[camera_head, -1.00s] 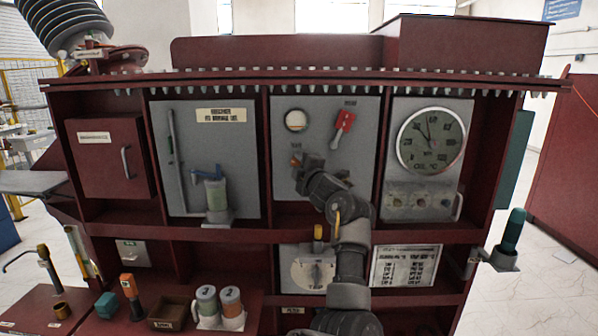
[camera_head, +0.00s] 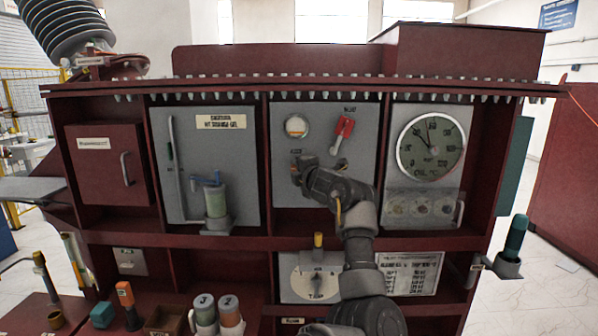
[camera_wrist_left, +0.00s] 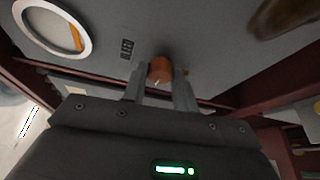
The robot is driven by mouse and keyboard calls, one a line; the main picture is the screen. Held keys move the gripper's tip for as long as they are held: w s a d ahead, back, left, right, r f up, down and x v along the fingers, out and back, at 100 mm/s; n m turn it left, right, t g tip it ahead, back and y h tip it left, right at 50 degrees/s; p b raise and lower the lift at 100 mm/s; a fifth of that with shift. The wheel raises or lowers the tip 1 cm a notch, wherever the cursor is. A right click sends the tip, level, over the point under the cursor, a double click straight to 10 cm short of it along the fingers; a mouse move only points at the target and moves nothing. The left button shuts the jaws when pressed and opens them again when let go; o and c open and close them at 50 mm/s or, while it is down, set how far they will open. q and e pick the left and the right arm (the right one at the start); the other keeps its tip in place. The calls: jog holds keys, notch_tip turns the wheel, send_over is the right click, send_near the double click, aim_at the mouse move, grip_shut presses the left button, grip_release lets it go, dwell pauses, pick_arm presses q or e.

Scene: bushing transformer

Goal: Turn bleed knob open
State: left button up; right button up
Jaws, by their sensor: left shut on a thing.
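The bleed knob is a small orange-brown knob (camera_wrist_left: 160,69) on the grey panel (camera_head: 345,125). In the left wrist view it sits between the two fingertips of my left gripper (camera_wrist_left: 160,82), which is shut on it. In the head view my left gripper (camera_head: 301,172) reaches the panel below the round sight glass (camera_head: 297,126), and the knob is mostly hidden by the fingers. A small dark label (camera_wrist_left: 127,48) lies beside the knob. My right gripper is not in view.
A dial gauge (camera_head: 430,147) is on the panel to the right. A cylinder with a blue top (camera_head: 214,195) stands to the left.

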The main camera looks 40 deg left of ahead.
pick_arm(q)
jog(key=o, duration=1)
jog(key=shift+c, duration=0.2)
jog(key=shift+d, duration=0.1)
jog(key=b+v, duration=0.3)
jog(key=v, duration=0.7)
jog(key=shift+s+d, duration=0.25)
jog(key=shift+d, duration=0.05)
